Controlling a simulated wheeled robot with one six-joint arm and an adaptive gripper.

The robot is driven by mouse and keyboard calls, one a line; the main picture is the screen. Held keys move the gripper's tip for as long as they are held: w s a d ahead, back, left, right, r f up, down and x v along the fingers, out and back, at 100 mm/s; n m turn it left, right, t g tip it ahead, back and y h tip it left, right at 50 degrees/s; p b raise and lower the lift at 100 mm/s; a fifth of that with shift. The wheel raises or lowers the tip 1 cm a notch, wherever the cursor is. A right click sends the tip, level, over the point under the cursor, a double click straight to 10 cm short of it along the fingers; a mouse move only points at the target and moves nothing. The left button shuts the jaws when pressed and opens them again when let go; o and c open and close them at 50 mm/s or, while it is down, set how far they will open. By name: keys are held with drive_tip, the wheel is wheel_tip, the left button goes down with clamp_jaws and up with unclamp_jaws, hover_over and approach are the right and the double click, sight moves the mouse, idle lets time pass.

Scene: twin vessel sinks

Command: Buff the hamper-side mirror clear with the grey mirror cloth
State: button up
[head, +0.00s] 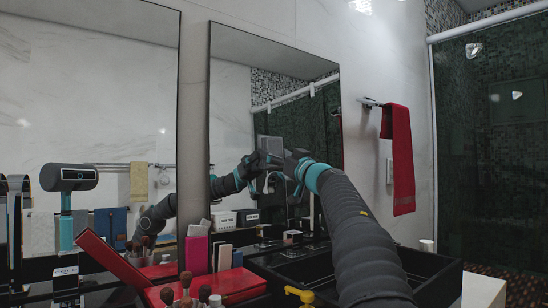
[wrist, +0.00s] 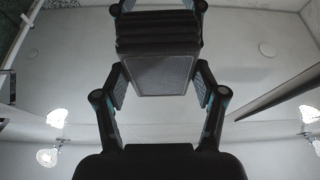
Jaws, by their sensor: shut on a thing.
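Two tall dark-framed mirrors hang on the marble wall in the head view, the left mirror (head: 60,50) and the right mirror (head: 232,100). No hamper is seen, so I cannot tell from it which is the hamper-side one. My gripper (head: 284,158) is in front of the right mirror, shut on the grey mirror cloth (head: 269,145). The cloth also shows as a folded grey pad between the fingers in the wrist view (wrist: 160,72). The cloth is close to the glass, beside my arm's reflection; I cannot tell whether it touches. No clear smudge shows on the glass.
Below the mirrors stand a red box (head: 230,284) with brushes and bottles, and a dark open tray or basin (head: 425,280) under my arm. A yellow tap (head: 299,295) is in front. A red towel (head: 402,160) hangs at right, beside a glass shower (head: 490,150).

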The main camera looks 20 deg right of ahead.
sight(225, 141)
drive_tip(key=shift+w+r, duration=0.1)
drive_tip(key=shift+r, duration=1.05)
drive_tip(key=shift+s+a, duration=0.45)
drive_tip(key=shift+a, duration=0.75)
drive_tip(key=shift+s+a, duration=0.45)
drive_tip(key=shift+a, duration=0.8)
drive_tip(key=shift+s+a, duration=0.45)
drive_tip(key=shift+a, duration=0.75)
drive_tip(key=shift+a, duration=0.15)
drive_tip(key=shift+s+a, duration=0.35)
drive_tip(key=shift+a, duration=0.8)
drive_tip(key=shift+s+a, duration=0.4)
drive_tip(key=shift+a, duration=0.8)
drive_tip(key=shift+s+a, duration=0.35)
drive_tip(key=shift+a, duration=0.8)
drive_tip(key=s+d, duration=0.2)
drive_tip(key=s, duration=0.3)
drive_tip(key=shift+s+r, duration=0.15)
drive_tip(key=shift+s, duration=0.25)
